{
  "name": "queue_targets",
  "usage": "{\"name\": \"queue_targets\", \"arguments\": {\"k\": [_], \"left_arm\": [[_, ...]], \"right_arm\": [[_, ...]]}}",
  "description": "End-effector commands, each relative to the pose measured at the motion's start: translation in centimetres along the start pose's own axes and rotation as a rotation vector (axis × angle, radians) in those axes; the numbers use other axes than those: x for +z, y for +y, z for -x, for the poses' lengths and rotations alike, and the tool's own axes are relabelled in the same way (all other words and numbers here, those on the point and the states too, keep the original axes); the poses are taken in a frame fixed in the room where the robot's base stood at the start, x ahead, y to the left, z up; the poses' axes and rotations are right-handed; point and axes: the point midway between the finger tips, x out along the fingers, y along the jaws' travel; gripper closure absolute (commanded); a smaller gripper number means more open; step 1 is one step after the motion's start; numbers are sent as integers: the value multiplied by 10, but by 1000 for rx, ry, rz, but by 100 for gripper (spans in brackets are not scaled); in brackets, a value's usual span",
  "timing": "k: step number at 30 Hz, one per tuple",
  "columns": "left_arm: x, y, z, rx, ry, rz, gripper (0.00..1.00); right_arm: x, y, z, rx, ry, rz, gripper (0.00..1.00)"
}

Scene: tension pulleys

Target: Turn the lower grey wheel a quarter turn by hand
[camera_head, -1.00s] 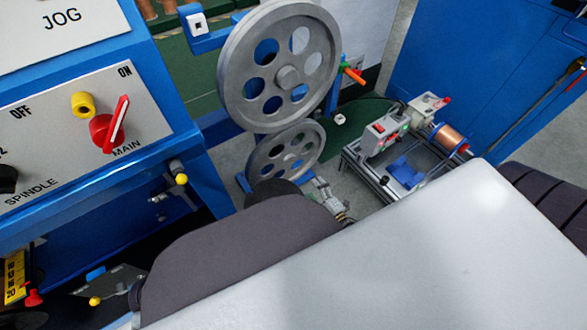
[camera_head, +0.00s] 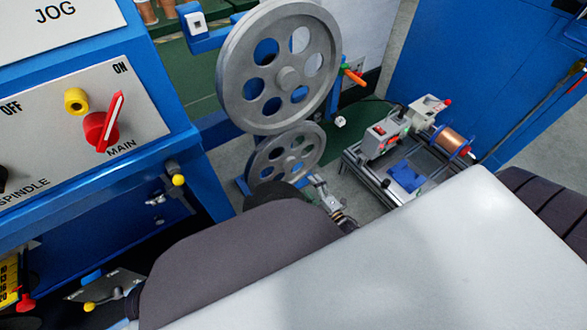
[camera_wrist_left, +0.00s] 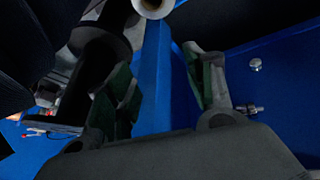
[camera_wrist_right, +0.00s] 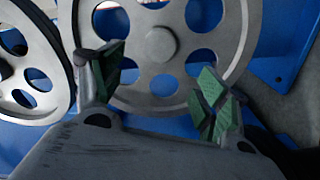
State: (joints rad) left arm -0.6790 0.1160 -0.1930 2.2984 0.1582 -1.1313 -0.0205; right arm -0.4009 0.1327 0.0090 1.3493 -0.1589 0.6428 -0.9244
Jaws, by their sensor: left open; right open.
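The lower grey wheel (camera_head: 253,170) stands below a larger upper grey wheel (camera_head: 236,97) in the head view; both have round holes. My right gripper (camera_head: 322,192) is just right of the lower wheel's bottom edge, partly hidden by my arm. In the right wrist view my right gripper (camera_wrist_right: 160,85) is open and empty, with green finger pads. A grey wheel (camera_wrist_right: 160,42) lies behind and between its fingers; I cannot tell whether they touch. My left gripper (camera_wrist_left: 160,95) is open in the left wrist view, with a blue bar (camera_wrist_left: 153,70) showing between its fingers.
A control panel (camera_head: 55,130) with a red MAIN switch (camera_head: 103,125) is at left. A bench unit with a copper spool (camera_head: 452,140) is right of the wheels. Another wheel (camera_wrist_right: 35,70) is at left in the right wrist view. A blue cabinet (camera_head: 470,60) stands behind.

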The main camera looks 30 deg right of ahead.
Motion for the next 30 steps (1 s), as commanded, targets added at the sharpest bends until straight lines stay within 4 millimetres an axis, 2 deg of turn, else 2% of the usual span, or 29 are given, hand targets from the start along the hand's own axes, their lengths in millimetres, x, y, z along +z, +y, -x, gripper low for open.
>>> {"name": "queue_targets", "arguments": {"k": [8,12,21,30], "left_arm": [[1,0,-18,19,51,15,47],[18,1,-33,29,50,29,47],[24,0,-53,45,99,51,47],[27,0,-64,57,126,61,47]], "right_arm": [[1,-1,-35,2,1,0,26],[0,-1,-51,2,1,0,26],[1,-1,-86,2,1,0,26],[0,-1,-111,0,1,-1,26]]}}
